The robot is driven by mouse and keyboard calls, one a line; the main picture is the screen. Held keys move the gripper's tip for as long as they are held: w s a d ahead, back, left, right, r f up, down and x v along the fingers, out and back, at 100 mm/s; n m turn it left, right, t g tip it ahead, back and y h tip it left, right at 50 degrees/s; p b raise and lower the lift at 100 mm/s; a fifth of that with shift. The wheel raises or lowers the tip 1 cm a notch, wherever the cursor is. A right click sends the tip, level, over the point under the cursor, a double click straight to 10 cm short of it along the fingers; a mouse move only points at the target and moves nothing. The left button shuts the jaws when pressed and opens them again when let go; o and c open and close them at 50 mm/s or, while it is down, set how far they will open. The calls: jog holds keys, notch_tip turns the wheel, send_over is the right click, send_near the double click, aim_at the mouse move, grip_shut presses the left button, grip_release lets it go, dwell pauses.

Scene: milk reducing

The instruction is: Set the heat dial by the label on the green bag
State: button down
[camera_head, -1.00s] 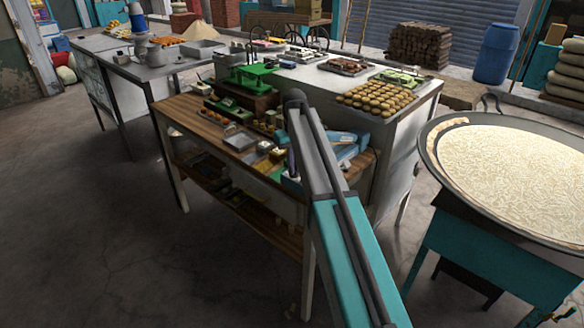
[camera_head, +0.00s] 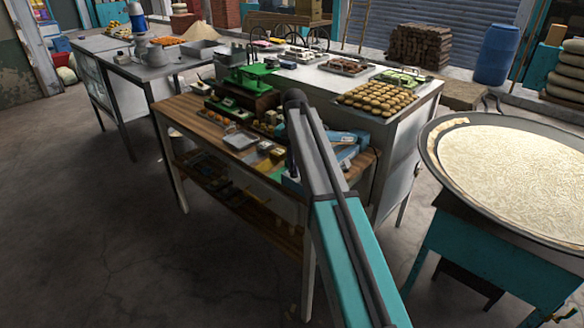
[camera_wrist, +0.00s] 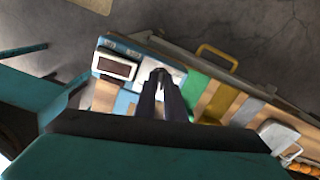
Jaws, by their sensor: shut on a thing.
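In the wrist view my gripper (camera_wrist: 159,76) is shut, its dark fingertips together over the pale top of a blue device (camera_wrist: 125,101). The fingertips seem to be closed on the heat dial, which they largely hide. A white-framed dark window (camera_wrist: 115,65) sits left of the fingers, with small unreadable labels on the top edge. A green flat item (camera_wrist: 197,92), possibly the green bag, lies just right of the device; I can read no label on it. In the head view the blue device (camera_head: 345,140) is partly behind my arm, and my gripper is hidden.
A yellow handle (camera_wrist: 217,55) shows beyond the green item. A wide pan of milk (camera_head: 510,175) stands at right. Floor at left is clear.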

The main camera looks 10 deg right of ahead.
jog(key=m, duration=1.2)
jog(key=shift+s+d+f, duration=0.1)
dwell(0.4)
jog(key=c, duration=1.9)
grip_release()
jog(key=shift+o, duration=0.3)
jog(key=shift+r, duration=0.2)
